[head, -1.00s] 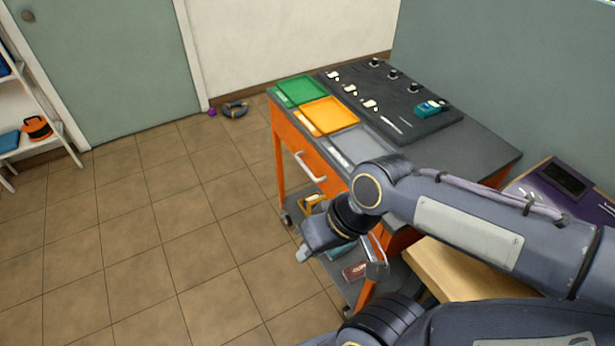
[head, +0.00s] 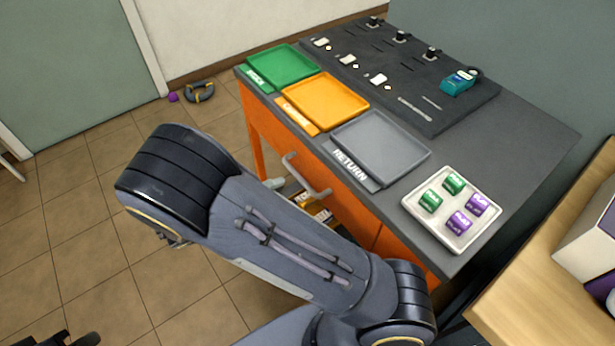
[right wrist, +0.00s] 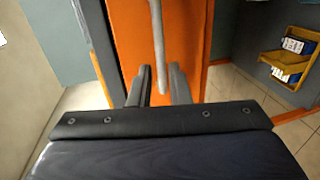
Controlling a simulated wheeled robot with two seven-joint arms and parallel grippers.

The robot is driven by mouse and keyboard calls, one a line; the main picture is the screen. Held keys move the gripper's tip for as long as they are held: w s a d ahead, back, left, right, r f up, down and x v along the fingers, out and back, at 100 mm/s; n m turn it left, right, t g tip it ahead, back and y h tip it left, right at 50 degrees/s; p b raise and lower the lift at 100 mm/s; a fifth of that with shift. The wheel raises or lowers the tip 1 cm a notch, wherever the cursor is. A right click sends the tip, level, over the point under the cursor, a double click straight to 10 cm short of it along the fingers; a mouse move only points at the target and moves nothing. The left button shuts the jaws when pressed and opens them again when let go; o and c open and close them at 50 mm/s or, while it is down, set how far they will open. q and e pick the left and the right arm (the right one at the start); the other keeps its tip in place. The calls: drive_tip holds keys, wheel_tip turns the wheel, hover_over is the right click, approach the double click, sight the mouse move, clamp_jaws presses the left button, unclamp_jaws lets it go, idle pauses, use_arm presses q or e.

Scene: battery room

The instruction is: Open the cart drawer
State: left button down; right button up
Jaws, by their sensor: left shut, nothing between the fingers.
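The orange cart (head: 520,125) has a grey top and stands right of centre in the head view. Its orange drawer front (head: 262,135) looks flush with the cart, and a grey bar handle (head: 308,178) is on it. My right arm crosses in front and mostly hides my right gripper in the head view. In the right wrist view my right gripper (right wrist: 160,85) is open, pointed at the orange front, with the handle (right wrist: 157,40) lined up between its dark fingers; contact cannot be told. My left gripper (head: 65,339) is shut and empty, partly cut off at the lower left.
The cart top holds green (head: 283,66), orange (head: 327,101) and grey (head: 380,145) trays, a dark tool mat (head: 400,85), and a white tray (head: 410,203) of small blocks. A wooden table (head: 530,300) is at right. Floor at left is mostly clear.

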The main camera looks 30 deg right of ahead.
sight(299, 176)
drive_tip(key=x, duration=0.7)
drive_tip(key=shift+w+d, duration=0.2)
drive_tip(key=shift+d, duration=0.15)
clamp_jaws()
